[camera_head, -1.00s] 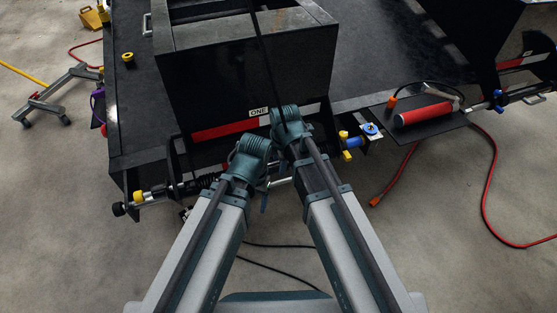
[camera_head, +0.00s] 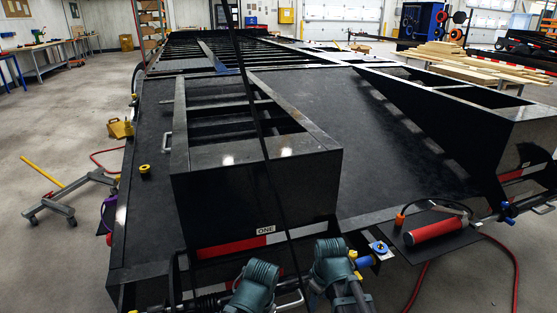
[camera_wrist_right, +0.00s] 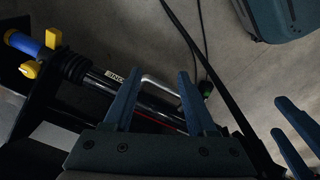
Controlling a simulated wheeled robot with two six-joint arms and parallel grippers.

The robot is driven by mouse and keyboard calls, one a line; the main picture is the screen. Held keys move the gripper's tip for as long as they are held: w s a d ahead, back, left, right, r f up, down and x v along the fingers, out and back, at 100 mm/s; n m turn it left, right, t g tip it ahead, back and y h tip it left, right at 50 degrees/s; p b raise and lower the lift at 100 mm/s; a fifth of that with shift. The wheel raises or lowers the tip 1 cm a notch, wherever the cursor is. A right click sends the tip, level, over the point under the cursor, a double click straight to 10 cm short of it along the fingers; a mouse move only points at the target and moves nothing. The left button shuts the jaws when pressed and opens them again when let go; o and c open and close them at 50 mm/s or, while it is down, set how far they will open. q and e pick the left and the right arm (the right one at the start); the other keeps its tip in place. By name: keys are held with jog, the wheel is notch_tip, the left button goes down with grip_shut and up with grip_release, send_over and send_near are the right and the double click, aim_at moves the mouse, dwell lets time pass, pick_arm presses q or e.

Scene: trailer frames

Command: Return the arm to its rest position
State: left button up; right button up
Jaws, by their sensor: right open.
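Both my arms reach forward from the bottom of the head view, their wrists over the trailer's front edge. My right gripper (camera_wrist_right: 159,74) is open in the right wrist view, with two blue fingers apart and nothing between them. Beyond its fingers are a bent metal handle (camera_wrist_right: 160,87) and a black cylinder. Another pair of blue fingers, seemingly my left gripper (camera_wrist_right: 278,114), shows at the right edge of that view, partly cut off, its fingers apart and empty. In the head view the fingers of both grippers are hidden.
The black trailer (camera_head: 380,190) fills the middle, with a raised box (camera_head: 255,190) marked ONE close ahead. A red cylinder (camera_head: 434,229) lies on a black shelf to the right. A wheeled stand (camera_head: 70,190) is at left. Lumber (camera_head: 455,60) lies at the back right.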

jog(key=s+d+m, duration=0.4)
jog(key=d+m, duration=0.1)
jog(key=m, duration=0.4)
jog(key=s+a+n+g+h, duration=0.15)
jog(key=s+a+n, duration=0.3)
jog(key=a, duration=0.55)
notch_tip(320, 180, up, 28)
jog(key=s+p, duration=0.1)
jog(key=p, duration=2.7)
jog(key=shift+a+r, duration=0.25)
jog(key=shift+a, duration=0.15)
jog(key=shift+s+m, duration=0.1)
jog(key=shift+m, duration=0.15)
